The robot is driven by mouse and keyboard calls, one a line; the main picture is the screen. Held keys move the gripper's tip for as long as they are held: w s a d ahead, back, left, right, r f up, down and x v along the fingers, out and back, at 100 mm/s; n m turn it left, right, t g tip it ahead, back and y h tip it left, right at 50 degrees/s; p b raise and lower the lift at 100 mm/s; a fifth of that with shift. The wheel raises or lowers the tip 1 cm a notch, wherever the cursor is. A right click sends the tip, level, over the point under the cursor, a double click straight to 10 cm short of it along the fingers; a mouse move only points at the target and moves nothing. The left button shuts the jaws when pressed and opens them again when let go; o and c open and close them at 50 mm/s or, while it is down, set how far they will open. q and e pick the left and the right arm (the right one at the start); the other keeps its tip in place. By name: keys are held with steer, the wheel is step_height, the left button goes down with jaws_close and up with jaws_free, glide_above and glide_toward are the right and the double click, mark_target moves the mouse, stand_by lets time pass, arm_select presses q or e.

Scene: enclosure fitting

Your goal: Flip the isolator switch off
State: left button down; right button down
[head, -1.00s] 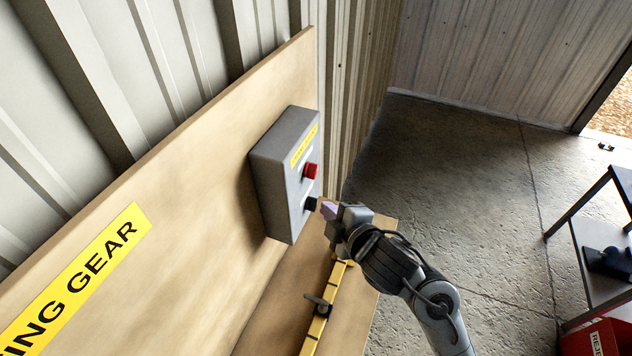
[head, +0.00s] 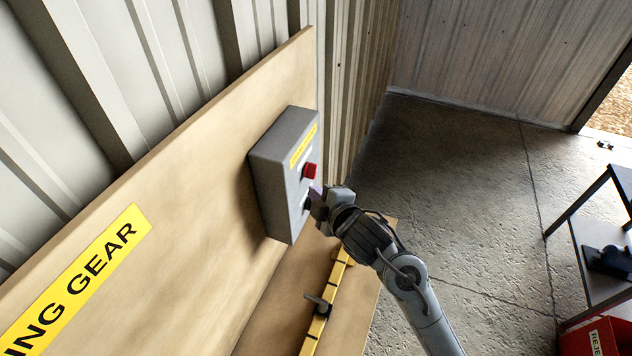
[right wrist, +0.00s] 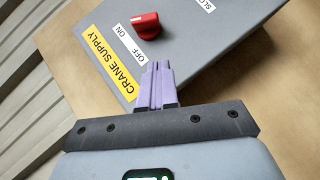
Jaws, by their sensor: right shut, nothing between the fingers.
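The isolator switch is a red knob (head: 310,171) on the front of a grey box (head: 283,165) fixed to a wooden board. In the right wrist view the red knob (right wrist: 147,25) sits beside the ON and OFF labels, near a yellow CRANE SUPPLY label (right wrist: 110,63). Which mark it points to I cannot tell for sure. My right gripper (head: 315,194) is shut and empty at the box front, just below the red knob. Its purple fingers (right wrist: 158,68) stop short of the knob. It partly hides a black knob (head: 307,205) below. My left gripper is not in view.
A yellow strip with a dark lever (head: 317,303) lies on the wooden ledge below the box. A large yellow label (head: 75,280) is on the board. The concrete floor between is clear.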

mark_target(309, 177)
steer(key=shift+w+a+f+p, duration=0.1)
steer(key=shift+w+f+p, duration=0.35)
steer(key=shift+w, duration=0.65)
steer(key=shift+w+f+p, duration=0.15)
steer(key=shift+w+f, duration=0.5)
steer(key=shift+w, duration=0.4)
steer(key=shift+w+a+f+p, duration=0.1)
steer(key=shift+w+f+p, duration=0.35)
steer(key=shift+w, duration=0.65)
steer(key=shift+f, duration=0.15)
